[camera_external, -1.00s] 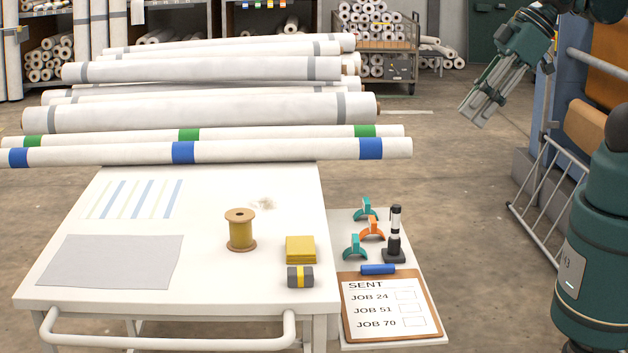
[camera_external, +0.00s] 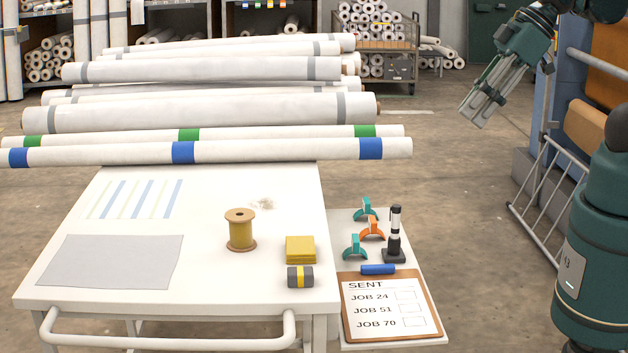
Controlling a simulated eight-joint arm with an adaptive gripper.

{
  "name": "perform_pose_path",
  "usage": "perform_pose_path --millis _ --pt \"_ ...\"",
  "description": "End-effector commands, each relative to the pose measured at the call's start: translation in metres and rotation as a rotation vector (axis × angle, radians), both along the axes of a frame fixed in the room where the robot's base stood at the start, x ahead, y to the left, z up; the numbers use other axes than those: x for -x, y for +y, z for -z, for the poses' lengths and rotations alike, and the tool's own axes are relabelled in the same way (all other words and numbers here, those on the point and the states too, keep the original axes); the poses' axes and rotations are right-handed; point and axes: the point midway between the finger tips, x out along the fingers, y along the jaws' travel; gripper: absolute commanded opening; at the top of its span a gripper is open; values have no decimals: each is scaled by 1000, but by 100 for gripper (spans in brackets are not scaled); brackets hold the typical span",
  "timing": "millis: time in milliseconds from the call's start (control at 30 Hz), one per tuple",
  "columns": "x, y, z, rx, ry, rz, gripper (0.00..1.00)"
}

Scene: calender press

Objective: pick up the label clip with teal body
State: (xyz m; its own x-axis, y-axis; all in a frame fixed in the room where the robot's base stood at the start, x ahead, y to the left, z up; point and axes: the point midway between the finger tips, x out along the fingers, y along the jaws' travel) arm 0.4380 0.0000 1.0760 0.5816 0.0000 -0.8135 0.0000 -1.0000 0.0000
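Two label clips with teal bodies lie on the small side shelf at the right of the table. One teal clip (camera_external: 365,210) is at the back of the shelf, and the other teal clip (camera_external: 355,247) is nearer the front. An orange clip (camera_external: 372,229) sits between them. My gripper (camera_external: 473,114) hangs in the air at the upper right, well above and to the right of the clips, pointing down and left. Its fingers look close together, but at this angle I cannot tell whether they are open or shut. Nothing shows held in it.
A black-and-white marker in a stand (camera_external: 395,238) rises right beside the clips. A blue marker (camera_external: 378,269) and a clipboard (camera_external: 390,308) lie in front. The table (camera_external: 210,280) holds a spool (camera_external: 240,230) and yellow pads (camera_external: 300,249). Large rolls (camera_external: 270,151) lie behind.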

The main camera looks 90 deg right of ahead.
Motion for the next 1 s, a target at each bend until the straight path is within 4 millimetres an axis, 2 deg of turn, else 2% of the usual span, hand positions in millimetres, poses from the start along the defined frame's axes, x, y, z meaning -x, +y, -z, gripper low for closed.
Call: perform_pose_path --millis 667,1000 --pt "0 0 0 -1 1 2 28" --pt "-16 -8 3 -36 31 69 28"
